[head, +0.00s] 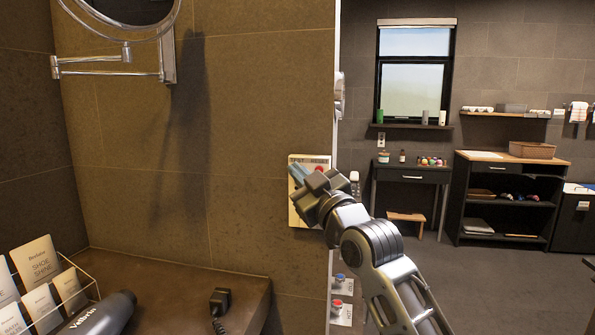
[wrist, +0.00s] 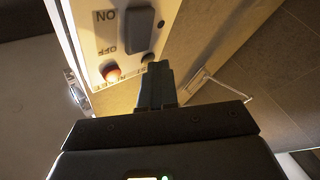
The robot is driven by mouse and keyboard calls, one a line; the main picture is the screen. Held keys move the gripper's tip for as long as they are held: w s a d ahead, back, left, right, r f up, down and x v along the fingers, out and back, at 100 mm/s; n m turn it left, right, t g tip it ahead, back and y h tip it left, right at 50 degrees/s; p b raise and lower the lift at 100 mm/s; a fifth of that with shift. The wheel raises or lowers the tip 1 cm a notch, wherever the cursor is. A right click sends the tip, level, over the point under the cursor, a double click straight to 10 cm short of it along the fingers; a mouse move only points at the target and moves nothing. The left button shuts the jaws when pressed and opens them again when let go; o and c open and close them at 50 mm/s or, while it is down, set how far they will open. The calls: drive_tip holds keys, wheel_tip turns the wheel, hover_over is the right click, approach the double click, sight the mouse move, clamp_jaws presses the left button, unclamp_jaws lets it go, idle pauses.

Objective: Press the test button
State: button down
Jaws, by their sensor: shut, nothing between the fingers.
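A pale wall plate (head: 298,215) is on the end of the tiled wall, with the word TEST at its upper left and a red button (head: 319,168) at its upper right. In the wrist view the plate appears upside down, with a dark rocker switch (wrist: 139,30) marked ON and OFF, the glowing red button (wrist: 110,73) and a small dark green button (wrist: 148,57) beside it. My gripper (head: 297,171) is shut and empty. Its fingertips (wrist: 158,66) are at the green button and partly cover it. I cannot tell whether they touch it.
A dark counter (head: 160,280) lies below left, with a hair dryer (head: 103,313), a card rack (head: 45,290) and a black plug (head: 220,300). A mirror arm (head: 110,66) is on the wall above. Open floor (head: 460,285) lies to the right.

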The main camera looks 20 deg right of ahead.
drive_tip(key=shift+s+a, duration=0.45)
drive_tip(key=shift+s, duration=0.2)
drive_tip(key=shift+a, duration=0.1)
drive_tip(key=s+a, duration=0.1)
drive_tip(key=s, duration=0.1)
drive_tip(key=s+a+p, duration=0.1)
drive_tip(key=s, duration=0.1)
drive_tip(key=shift+a+p, duration=0.3)
drive_tip(key=shift+a, duration=0.1)
idle(1.2)
